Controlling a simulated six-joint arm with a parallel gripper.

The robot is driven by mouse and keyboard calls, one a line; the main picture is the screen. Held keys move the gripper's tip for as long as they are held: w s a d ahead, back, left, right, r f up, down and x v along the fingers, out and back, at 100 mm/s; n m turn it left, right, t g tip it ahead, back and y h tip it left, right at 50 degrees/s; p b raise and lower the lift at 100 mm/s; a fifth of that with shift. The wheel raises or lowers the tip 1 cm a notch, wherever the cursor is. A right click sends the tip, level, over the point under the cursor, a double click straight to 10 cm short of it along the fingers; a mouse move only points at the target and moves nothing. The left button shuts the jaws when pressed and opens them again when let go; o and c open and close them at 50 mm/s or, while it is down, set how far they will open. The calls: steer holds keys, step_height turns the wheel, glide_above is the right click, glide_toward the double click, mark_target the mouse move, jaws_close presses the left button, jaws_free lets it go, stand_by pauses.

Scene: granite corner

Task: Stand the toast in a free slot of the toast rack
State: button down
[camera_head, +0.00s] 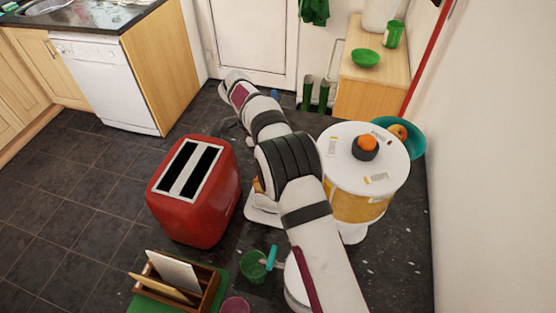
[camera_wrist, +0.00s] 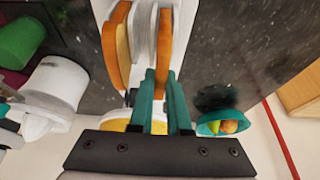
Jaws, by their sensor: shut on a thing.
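In the wrist view my gripper (camera_wrist: 163,82) has its teal fingers shut on a slice of toast (camera_wrist: 164,40), seen edge-on with an orange-brown crust. The toast is beside the pale upright dividers of the toast rack (camera_wrist: 145,32). I cannot tell whether its lower edge is inside a slot. Another brown slice (camera_wrist: 119,45) stands on the left side of the rack. In the head view my arm hides the gripper and most of the rack; only part of its white base (camera_head: 257,215) and a bit of brown show.
A red toaster (camera_head: 197,200) stands left of the arm. A white-lidded canister (camera_head: 350,205) and a teal fruit bowl (camera_head: 414,140) stand to the right. A wooden letter holder (camera_head: 207,285) and a green cup (camera_head: 252,268) are at the front.

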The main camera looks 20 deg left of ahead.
steer(key=c, duration=0.8)
jaws_free()
steer(key=shift+r, duration=4.05)
